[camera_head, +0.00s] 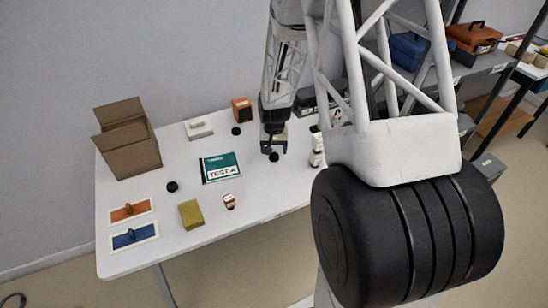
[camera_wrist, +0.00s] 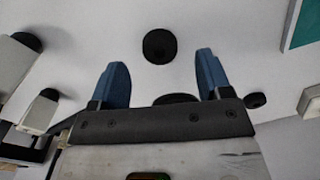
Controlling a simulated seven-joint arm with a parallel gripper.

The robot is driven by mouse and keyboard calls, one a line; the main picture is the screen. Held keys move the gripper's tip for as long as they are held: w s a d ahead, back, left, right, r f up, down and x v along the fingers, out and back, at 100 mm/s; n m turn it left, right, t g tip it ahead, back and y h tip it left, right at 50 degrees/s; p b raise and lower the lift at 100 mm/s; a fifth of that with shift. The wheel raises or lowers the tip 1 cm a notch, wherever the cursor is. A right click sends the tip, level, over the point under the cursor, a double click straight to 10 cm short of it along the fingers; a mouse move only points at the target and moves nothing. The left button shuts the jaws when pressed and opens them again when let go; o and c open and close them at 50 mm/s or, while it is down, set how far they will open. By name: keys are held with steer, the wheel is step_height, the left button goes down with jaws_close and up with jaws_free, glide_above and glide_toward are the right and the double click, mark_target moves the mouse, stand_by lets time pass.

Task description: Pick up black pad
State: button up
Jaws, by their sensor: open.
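Several small black round pieces that could be the black pad lie on the white table. One black disc (camera_head: 273,157) is just by my gripper (camera_head: 273,147) in the head view. Others are a black piece at the back (camera_head: 236,131) and a black piece at the left (camera_head: 172,186). In the wrist view, my gripper (camera_wrist: 161,70) is open with two blue fingers apart and nothing between them. A round black disc (camera_wrist: 159,46) lies beyond the fingertips, roughly centred on the gap. Another dark round piece (camera_wrist: 176,99) is partly hidden by the gripper's front edge.
A teal box (camera_head: 221,167) lies mid-table. Cardboard box (camera_head: 128,150), orange float (camera_head: 129,210), blue float (camera_head: 134,236), yellow sponge (camera_head: 190,214) and a small brown-and-white item (camera_head: 229,201) are to the left and front. Black-topped white bottles (camera_head: 316,150) stand right of my gripper.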

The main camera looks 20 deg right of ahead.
mark_target(274, 155)
steer(key=shift+f, duration=1.6)
steer(key=c, duration=1)
